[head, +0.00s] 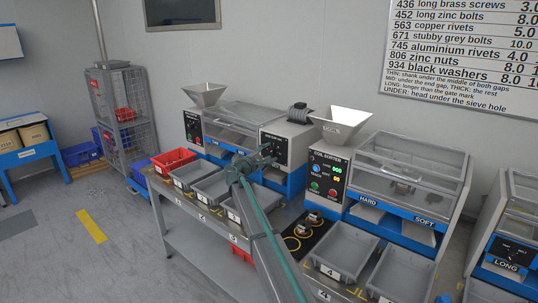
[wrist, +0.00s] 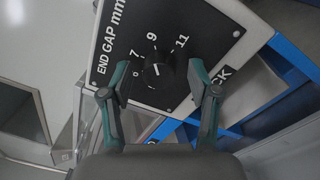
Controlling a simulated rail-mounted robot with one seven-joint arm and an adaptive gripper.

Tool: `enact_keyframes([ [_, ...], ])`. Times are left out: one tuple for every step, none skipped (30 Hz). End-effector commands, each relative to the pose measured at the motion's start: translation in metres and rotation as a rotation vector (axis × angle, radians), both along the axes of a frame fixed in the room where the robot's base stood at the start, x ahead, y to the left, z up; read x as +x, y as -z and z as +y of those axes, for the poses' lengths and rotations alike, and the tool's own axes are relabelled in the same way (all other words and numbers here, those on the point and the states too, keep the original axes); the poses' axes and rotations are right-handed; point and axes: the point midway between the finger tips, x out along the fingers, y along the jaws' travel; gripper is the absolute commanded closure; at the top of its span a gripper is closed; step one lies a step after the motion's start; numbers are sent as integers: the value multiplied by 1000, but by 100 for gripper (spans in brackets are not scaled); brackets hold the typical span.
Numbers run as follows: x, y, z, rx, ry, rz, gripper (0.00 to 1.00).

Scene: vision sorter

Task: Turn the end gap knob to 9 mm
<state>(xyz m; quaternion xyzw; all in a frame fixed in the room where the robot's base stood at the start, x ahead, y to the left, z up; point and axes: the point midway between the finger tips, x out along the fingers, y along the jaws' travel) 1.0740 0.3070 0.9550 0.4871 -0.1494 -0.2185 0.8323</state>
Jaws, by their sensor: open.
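The end gap knob (wrist: 158,72) is a round black knob on a dark panel (wrist: 205,22) lettered END GAP mm, with the numbers 7, 9 and 11 around it. It carries a small pale mark, but I cannot tell for certain which number it points to. My gripper (wrist: 157,80) is open, with one green-edged finger on each side of the knob and visible space between. In the head view my gripper (head: 262,160) is in front of the sorter's end panel (head: 274,143), and the knob is too small to make out.
Grey trays (head: 343,250) line the bench front, with a red bin (head: 173,161) at its left. A sorter with a clear cover (head: 400,160) and a white hopper (head: 340,122) stands to the right. Blue framing (wrist: 270,100) lies right of the panel in the wrist view.

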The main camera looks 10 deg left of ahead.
Motion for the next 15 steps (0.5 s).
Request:
enact_keyframes([
  [0,0,0,0,0,0,39],
  [0,0,0,0,0,0,39],
  [0,0,0,0,0,0,39],
  [-1,0,1,0,0,-1,39],
  [-2,0,1,0,0,-1,39],
  [-4,0,2,0,0,-1,39],
  [-6,0,3,0,0,-1,39],
  [-8,0,4,0,0,-1,39],
  [-12,0,7,0,-1,0,39],
  [-16,1,9,0,-1,0,39],
  [-20,1,11,0,-1,0,39],
  [-26,1,14,0,-2,0,39],
  [-31,1,17,0,-3,-1,39],
  [-35,1,20,0,-3,-1,39],
  [-42,2,23,0,-2,0,39],
])
